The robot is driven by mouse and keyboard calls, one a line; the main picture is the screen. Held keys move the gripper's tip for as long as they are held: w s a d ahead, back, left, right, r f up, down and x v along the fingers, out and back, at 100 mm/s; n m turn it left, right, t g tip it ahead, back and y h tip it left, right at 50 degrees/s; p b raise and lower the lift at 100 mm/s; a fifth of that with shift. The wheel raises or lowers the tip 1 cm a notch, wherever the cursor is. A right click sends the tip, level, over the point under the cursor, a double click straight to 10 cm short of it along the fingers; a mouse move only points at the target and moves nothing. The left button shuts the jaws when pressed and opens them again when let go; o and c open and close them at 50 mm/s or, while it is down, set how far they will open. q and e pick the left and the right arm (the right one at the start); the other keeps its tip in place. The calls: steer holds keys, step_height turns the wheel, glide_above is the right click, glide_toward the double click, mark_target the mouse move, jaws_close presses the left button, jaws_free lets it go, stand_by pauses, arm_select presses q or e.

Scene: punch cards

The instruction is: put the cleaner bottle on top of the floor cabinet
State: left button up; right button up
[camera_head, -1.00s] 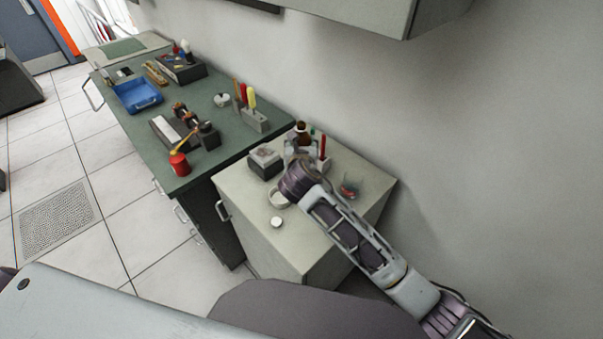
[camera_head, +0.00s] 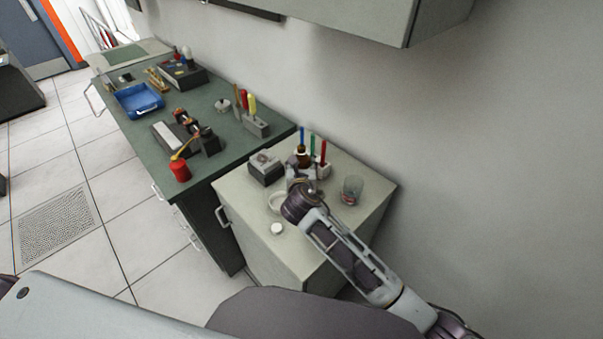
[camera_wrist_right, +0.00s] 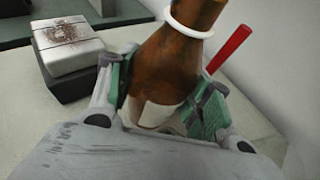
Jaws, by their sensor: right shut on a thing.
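The brown cleaner bottle (camera_head: 303,158) has a white ring at its neck and a white label. It is over the back part of the pale top of the floor cabinet (camera_head: 262,245). My right gripper (camera_head: 300,175) is shut on the bottle. In the right wrist view, the bottle (camera_wrist_right: 172,62) sits between the green finger pads of the gripper (camera_wrist_right: 165,105). Its base is hidden by the gripper, so I cannot tell whether it touches the cabinet top. My left gripper is not in view.
On the cabinet top stand a box (camera_head: 266,170), a white dish (camera_head: 277,202), a small white lid (camera_head: 277,229), a glass (camera_head: 351,190) and a holder with coloured pens (camera_head: 324,168) close to the bottle. A green workbench (camera_head: 150,100) adjoins at left. A wall cupboard (camera_head: 365,15) hangs above.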

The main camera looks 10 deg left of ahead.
steer(key=shift+f, duration=1.45)
steer(key=shift+f, duration=0.1)
steer(key=o, duration=1.2)
steer(key=shift+v, duration=6.05)
